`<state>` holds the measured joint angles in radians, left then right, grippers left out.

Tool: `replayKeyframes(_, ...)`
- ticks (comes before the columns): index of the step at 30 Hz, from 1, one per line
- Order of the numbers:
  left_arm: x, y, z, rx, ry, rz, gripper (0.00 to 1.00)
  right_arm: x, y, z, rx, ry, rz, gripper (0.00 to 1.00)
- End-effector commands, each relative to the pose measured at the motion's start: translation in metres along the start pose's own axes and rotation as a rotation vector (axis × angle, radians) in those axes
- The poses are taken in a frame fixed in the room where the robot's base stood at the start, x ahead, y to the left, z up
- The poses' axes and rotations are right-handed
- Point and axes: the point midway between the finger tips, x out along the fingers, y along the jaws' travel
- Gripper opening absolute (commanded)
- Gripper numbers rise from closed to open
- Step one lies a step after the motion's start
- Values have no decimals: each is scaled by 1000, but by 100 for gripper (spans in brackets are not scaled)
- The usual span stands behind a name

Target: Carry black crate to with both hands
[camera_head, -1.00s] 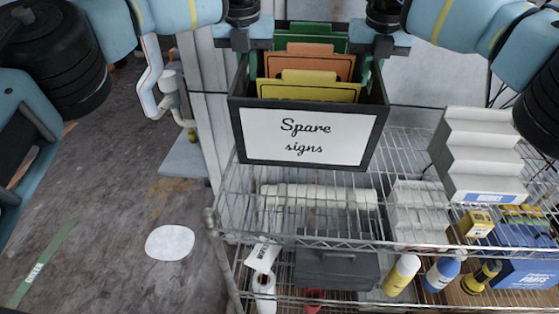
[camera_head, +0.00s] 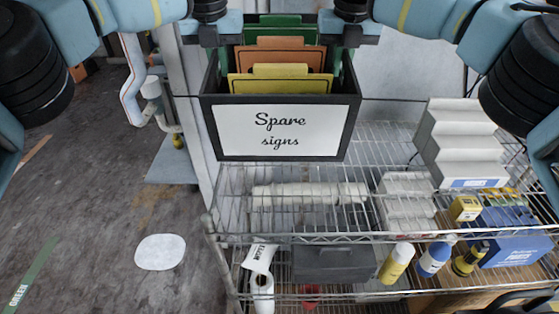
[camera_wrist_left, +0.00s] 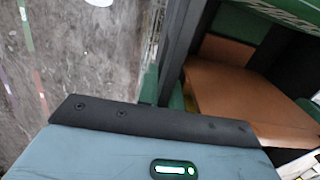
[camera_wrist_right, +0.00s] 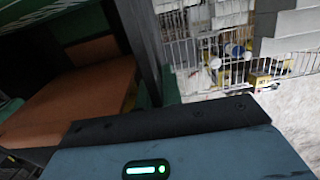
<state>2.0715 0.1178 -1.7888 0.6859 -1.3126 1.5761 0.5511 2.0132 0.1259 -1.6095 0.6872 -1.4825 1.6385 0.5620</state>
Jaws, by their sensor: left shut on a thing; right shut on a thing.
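The black crate (camera_head: 353,112) has a white "Spare signs" label on its front and holds green, orange and yellow signs (camera_head: 280,84). It hangs above the wire shelf at the top middle of the head view. My left gripper (camera_head: 213,44) is shut on the crate's left side wall. My right gripper (camera_head: 348,42) is shut on its right side wall. The left wrist view shows the crate wall (camera_wrist_left: 185,50) and signs beside my gripper. The right wrist view shows the other wall (camera_wrist_right: 140,45). The fingertips are hidden behind the gripper bodies.
A wire shelf (camera_head: 300,235) below holds white rolls, stepped grey-white boxes (camera_head: 460,145), a yellow box (camera_head: 466,208), a blue box (camera_head: 510,235) and several bottles (camera_head: 397,263). A grey case (camera_head: 330,264) sits lower. Open floor (camera_head: 90,210) lies left, with a white round spot.

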Motion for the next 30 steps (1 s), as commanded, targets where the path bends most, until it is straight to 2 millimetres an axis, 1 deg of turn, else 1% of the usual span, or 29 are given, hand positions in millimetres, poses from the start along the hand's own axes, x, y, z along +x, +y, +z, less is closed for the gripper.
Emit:
replayKeyframes(1,-4,1,1,-3,-6,-1,0,-3,-1,0,2,-5,0,0)
replayKeyframes(2,-3,1,1,-3,-5,-1,0,-2,-1,1,2,-4,0,0)
replayKeyframes(8,10,1,1,-2,10,-1,0,11,-1,1,2,12,0,0)
replayKeyframes(11,21,1,1,-3,23,-1,0,22,-1,1,2,25,0,0)
replayKeyframes(30,107,1,-2,-3,119,-1,0,108,-1,-2,2,121,0,0)
